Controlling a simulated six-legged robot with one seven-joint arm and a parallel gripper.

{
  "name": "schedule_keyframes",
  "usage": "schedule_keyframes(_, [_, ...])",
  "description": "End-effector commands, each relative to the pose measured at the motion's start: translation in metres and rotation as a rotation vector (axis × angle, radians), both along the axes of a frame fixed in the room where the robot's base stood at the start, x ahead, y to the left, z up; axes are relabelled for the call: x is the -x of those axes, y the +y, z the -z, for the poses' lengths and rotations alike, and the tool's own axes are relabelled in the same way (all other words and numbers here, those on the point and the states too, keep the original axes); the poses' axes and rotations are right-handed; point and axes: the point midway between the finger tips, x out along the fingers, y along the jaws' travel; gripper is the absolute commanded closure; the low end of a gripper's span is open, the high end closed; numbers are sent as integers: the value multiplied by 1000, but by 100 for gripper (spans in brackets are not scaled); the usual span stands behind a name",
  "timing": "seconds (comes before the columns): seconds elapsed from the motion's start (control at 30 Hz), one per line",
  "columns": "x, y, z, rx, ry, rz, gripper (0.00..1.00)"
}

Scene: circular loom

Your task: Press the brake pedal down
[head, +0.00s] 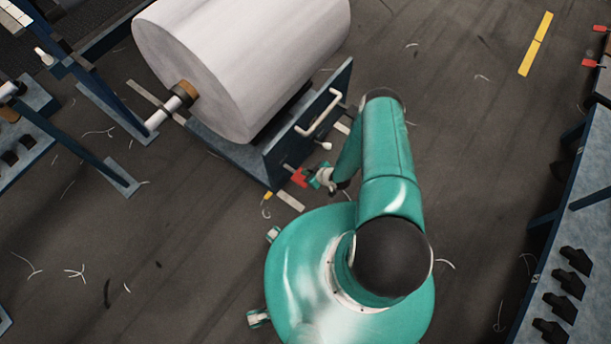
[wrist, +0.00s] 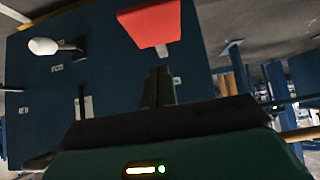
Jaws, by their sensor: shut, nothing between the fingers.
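The brake pedal is a red plate (head: 299,177) low on the end of the blue cart, left of my gripper in the head view. In the wrist view the red pedal (wrist: 151,24) fills the top middle, just beyond the fingertips. My gripper (head: 317,175) is shut and empty, close beside the pedal. In the wrist view its dark fingers (wrist: 158,86) stand together just below the pedal, with a small gap seeming to show between. I cannot tell whether they touch it.
The blue cart (head: 340,92) carries a large white roll (head: 250,60). A white-knobbed lever (wrist: 44,46) sits left of the pedal in the wrist view, and a pale handle (head: 318,114) is above. Blue racks stand at both sides. Thread scraps litter the open dark floor.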

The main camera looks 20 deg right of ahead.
Motion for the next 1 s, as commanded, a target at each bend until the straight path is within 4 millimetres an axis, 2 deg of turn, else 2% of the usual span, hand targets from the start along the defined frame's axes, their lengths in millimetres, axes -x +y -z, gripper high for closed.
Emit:
schedule_keyframes(0.03, [-5, 6, 8, -1, -2, -1, 100])
schedule_keyframes(0.1, [-4, 5, 19, -1, 2, 1, 100])
schedule_keyframes(0.3, [-5, 5, 40, -2, 0, 1, 100])
schedule_keyframes(0.77, [-5, 4, 46, -1, -1, 0, 100])
schedule_keyframes(0.87, [-3, 3, 51, 0, 0, -1, 100])
schedule_keyframes(1.0, [1, 2, 68, 2, 2, -3, 100])
